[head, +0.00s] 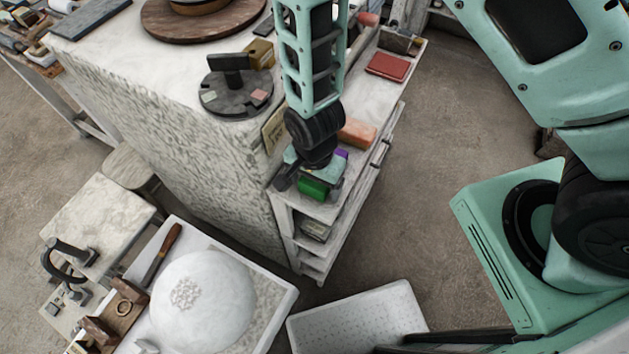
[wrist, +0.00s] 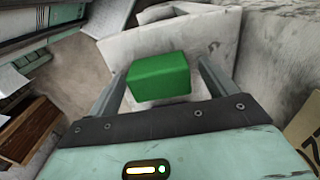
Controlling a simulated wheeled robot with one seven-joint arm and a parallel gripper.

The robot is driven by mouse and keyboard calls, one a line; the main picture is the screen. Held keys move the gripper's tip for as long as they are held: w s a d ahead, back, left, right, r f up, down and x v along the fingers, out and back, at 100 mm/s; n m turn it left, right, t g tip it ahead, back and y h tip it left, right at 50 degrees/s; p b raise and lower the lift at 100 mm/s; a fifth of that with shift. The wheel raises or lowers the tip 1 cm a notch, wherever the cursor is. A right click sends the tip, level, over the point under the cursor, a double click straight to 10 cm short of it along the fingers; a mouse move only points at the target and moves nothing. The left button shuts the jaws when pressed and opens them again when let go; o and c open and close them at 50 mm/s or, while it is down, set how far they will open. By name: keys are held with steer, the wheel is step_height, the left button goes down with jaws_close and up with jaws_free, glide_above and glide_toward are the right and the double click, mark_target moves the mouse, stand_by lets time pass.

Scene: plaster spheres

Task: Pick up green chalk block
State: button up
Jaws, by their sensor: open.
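The green chalk block (head: 312,188) lies near the front end of the narrow white shelf top (head: 322,212). In the wrist view the green chalk block (wrist: 158,77) sits between the two fingers, with a gap showing on each side. My gripper (wrist: 160,85) is open around or just above it; I cannot tell how far down the fingers reach. In the head view my gripper (head: 312,178) points down at the block and hides its upper part.
A purple block (head: 341,154) and an orange block (head: 357,133) lie behind my gripper on the shelf. A large plaster-like block (head: 215,150) stands close on the left. Open floor (head: 410,190) is on the right.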

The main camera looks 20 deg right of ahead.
steer(key=shift+f, duration=0.25)
steer(key=shift+c, duration=0.4)
steer(key=c, duration=1.1)
steer(key=shift+r, duration=0.2)
steer(key=shift+r+b, duration=1.1)
steer(key=shift+r, duration=3.75)
